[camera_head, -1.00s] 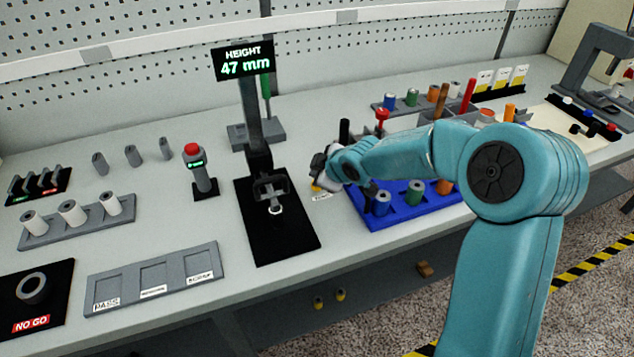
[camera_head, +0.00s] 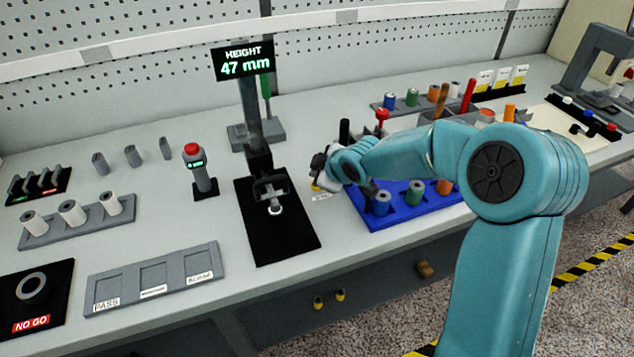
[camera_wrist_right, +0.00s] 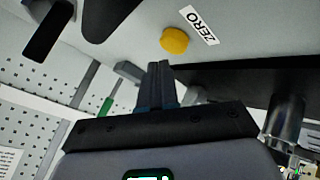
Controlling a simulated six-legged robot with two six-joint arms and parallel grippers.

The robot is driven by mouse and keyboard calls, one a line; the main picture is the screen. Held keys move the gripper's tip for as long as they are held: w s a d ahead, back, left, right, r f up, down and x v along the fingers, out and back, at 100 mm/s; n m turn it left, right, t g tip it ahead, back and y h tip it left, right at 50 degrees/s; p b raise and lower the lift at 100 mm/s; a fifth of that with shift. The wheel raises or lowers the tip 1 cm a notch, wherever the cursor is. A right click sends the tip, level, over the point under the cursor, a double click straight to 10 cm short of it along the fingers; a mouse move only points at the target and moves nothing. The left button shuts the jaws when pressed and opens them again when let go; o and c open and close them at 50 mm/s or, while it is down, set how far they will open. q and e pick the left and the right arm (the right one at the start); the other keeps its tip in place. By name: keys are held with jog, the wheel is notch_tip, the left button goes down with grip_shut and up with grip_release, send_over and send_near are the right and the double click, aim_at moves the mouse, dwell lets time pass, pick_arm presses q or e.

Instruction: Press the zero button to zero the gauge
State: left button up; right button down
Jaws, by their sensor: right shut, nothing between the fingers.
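The yellow zero button (camera_wrist_right: 174,40) shows in the right wrist view beside a white label reading ZERO (camera_wrist_right: 198,24). In the head view only a small yellow bit of it shows under my right gripper (camera_head: 319,176). In the right wrist view my right gripper (camera_wrist_right: 160,66) is shut and empty, its fingertips close to the button with a small gap in the picture. I cannot tell how far apart they are in depth. The height gauge's display (camera_head: 243,62) reads 47 mm, above its black base (camera_head: 290,236). My left gripper is not in view.
A blue tray (camera_head: 400,217) with several spools stands just right of my right gripper. A post with a red top (camera_head: 192,149) stands left of the gauge. A grey sorting tray (camera_head: 133,284) lies at the front left. Bare bench lies in front of the gripper.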

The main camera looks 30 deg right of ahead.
jog(key=shift+f, duration=0.1)
jog(key=shift+f+b, duration=0.3)
jog(key=shift+b, duration=0.2)
jog(key=shift+s+a, duration=0.1)
